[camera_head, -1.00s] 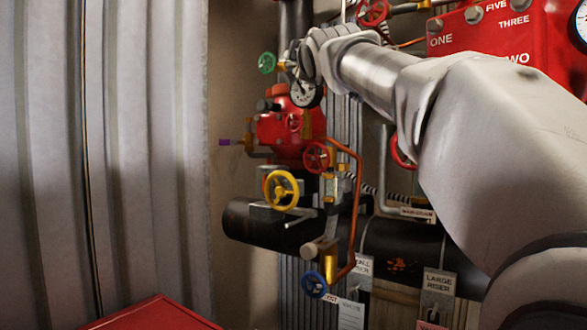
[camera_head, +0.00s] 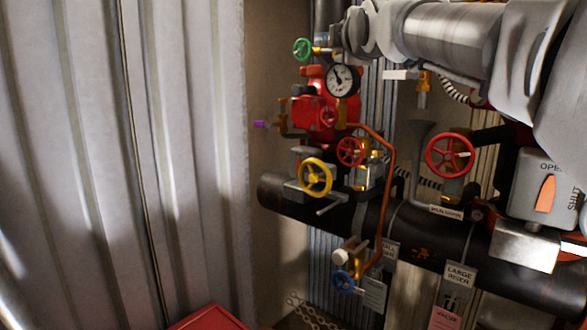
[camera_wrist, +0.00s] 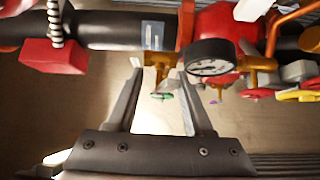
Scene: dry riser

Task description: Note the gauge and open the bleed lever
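The round white-faced gauge (camera_head: 341,80) with a black rim stands at the upper middle of the head view, by the red valve body (camera_head: 313,112). Its needle leans to the upper left; the figures are too small to read. The gauge also shows in the wrist view (camera_wrist: 212,62), right of my gripper (camera_wrist: 159,78). My gripper is open, with a brass fitting (camera_wrist: 157,62) and a small green part (camera_wrist: 166,96) showing between its fingers. I see no contact. A brass tap with a purple handle (camera_head: 259,124) sticks out left; I cannot tell whether it is the bleed lever.
A green handwheel (camera_head: 303,49) sits above the gauge. Yellow (camera_head: 315,177), red (camera_head: 450,155) and blue (camera_head: 343,282) handwheels stand lower. A copper pipe (camera_head: 387,190) runs beside them. A corrugated wall (camera_head: 120,160) fills the left. A red box (camera_head: 212,319) is at the bottom.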

